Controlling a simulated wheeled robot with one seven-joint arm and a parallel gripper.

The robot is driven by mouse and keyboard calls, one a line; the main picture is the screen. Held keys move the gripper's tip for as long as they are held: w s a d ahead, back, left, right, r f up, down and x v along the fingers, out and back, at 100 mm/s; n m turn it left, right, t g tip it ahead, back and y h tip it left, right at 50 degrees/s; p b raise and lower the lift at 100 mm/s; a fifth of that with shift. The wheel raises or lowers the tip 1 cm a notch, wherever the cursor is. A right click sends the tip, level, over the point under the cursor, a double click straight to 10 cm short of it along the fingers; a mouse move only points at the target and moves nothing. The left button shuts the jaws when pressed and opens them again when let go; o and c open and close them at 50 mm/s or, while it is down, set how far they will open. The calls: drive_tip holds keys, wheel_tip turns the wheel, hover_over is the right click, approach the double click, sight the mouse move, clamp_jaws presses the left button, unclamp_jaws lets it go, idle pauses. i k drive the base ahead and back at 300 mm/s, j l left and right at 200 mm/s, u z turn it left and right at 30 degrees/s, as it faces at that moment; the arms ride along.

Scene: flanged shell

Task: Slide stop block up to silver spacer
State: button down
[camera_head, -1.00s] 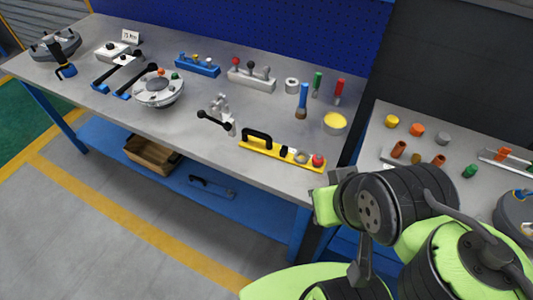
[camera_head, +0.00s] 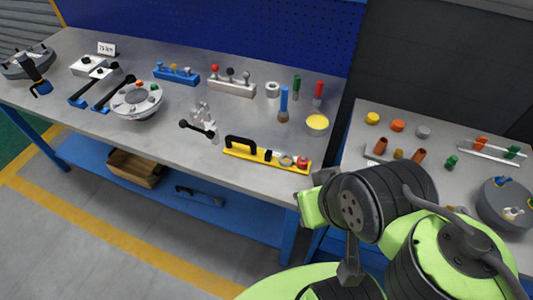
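A yellow rail fixture (camera_head: 266,161) lies near the front right edge of the main bench. It bears a black handle (camera_head: 240,143), a small dark-and-white block (camera_head: 271,157), a silver ring (camera_head: 287,161) and a red knob (camera_head: 303,162). The block and the ring may be the stop block and silver spacer, but I cannot tell for sure. They look close together; any gap is too small to judge. My arm fills the lower right, and my gripper's fingers do not show.
A toggle clamp (camera_head: 203,123) stands left of the rail. A yellow-topped cup (camera_head: 317,122), brushes and a pale ring (camera_head: 272,89) are behind it. A second bench (camera_head: 346,162) at right holds plugs, a slotted rail (camera_head: 490,151) and a round flanged part (camera_head: 505,203).

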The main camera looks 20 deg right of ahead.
sight(268, 155)
drive_tip(key=i+j+u, duration=0.1)
drive_tip(key=j+u, duration=0.15)
drive_tip(key=u, duration=0.25)
drive_tip(key=i+j+u, duration=0.15)
drive_tip(key=u, duration=0.35)
drive_tip(key=i+j+u, duration=0.2)
drive_tip(key=u, duration=0.3)
